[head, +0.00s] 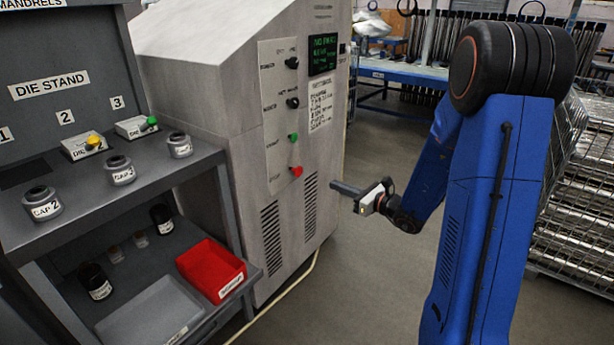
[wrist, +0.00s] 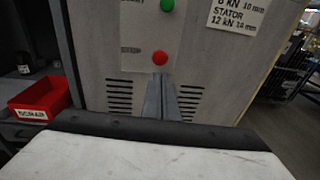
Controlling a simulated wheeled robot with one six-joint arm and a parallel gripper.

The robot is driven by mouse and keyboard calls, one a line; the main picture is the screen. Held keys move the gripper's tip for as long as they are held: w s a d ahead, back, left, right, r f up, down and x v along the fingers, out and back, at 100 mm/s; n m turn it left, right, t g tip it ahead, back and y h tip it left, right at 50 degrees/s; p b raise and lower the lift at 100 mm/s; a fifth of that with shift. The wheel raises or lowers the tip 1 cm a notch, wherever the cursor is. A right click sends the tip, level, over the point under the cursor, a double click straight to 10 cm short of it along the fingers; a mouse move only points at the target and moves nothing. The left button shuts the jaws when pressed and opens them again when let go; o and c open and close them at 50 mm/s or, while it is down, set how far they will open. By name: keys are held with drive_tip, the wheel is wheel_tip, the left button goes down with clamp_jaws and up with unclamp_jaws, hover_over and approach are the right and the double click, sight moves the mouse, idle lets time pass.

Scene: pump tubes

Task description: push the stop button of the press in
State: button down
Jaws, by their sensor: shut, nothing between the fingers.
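The press (head: 240,120) is a tall grey cabinet with a pale control panel on its front. The red stop button (head: 296,171) is the lowest control on that panel, below the green button (head: 293,137). In the wrist view the red stop button (wrist: 159,58) sits just above the fingertips. My gripper (head: 336,186) is shut and empty, its fingers pointing at the press front from the right. In the wrist view my gripper (wrist: 160,80) appears just below the stop button. Whether the tips touch the press cannot be told for sure; the head view shows a gap.
A die stand (head: 190,185) with dies and caps stands left of the press. A red bin (head: 212,268) sits on its lower shelf. A blue bench (head: 400,73) is behind, and wire racks (head: 572,215) are at the right.

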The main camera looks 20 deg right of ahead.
sight(300, 172)
drive_tip(key=shift+w+a, duration=0.1)
drive_tip(key=x, duration=1.3)
drive_tip(key=shift+w+a, duration=0.2)
drive_tip(key=shift+w, duration=0.15)
